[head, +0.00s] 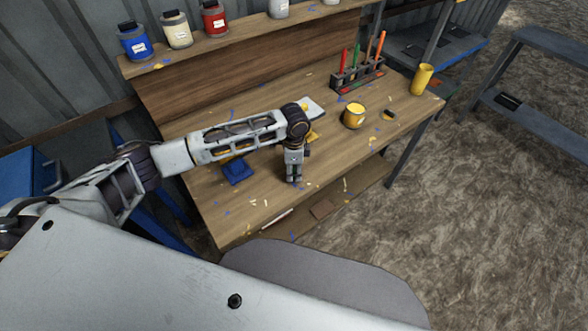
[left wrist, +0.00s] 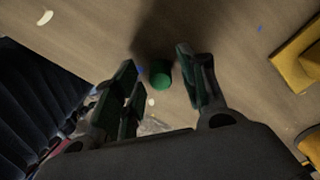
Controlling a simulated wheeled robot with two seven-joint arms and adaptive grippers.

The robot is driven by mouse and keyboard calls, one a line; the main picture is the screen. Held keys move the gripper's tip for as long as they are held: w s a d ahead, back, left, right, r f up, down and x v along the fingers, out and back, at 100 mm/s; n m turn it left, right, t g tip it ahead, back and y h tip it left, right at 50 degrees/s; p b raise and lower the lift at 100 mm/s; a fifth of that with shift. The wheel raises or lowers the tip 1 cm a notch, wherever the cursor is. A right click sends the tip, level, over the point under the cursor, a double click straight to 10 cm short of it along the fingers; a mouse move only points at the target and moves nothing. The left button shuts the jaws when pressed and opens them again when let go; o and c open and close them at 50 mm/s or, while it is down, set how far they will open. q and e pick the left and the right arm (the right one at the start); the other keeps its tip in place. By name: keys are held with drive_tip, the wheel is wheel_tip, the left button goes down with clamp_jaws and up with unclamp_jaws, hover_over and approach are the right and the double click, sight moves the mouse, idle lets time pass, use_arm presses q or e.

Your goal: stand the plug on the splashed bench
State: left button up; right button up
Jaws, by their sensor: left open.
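The splashed bench (head: 225,205) is a wooden worktop with blue, yellow and white paint flecks. My left gripper (head: 293,180) points down over its front part, with its fingers open. In the left wrist view, a small green round-ended piece (left wrist: 160,74), which looks like the plug, is between the two open fingers (left wrist: 163,82). It appears to be on the bench surface, with gaps to both fingers. I cannot tell for sure whether it stands upright. The plug is not visible in the head view, where the gripper hides that spot. My right gripper is not in view.
A folded blue cloth (head: 237,171) lies left of the gripper. A yellow paint tin (head: 353,119), a tool rack (head: 360,74) and a yellow cup (head: 422,78) stand to the right. Paint jars (head: 176,31) line the back shelf. The bench's front right is mostly clear.

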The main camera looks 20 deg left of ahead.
sight(294, 170)
use_arm(q)
drive_tip(key=shift+r, duration=0.9)
wheel_tip(294, 170, up, 10)
drive_tip(key=shift+r, duration=0.2)
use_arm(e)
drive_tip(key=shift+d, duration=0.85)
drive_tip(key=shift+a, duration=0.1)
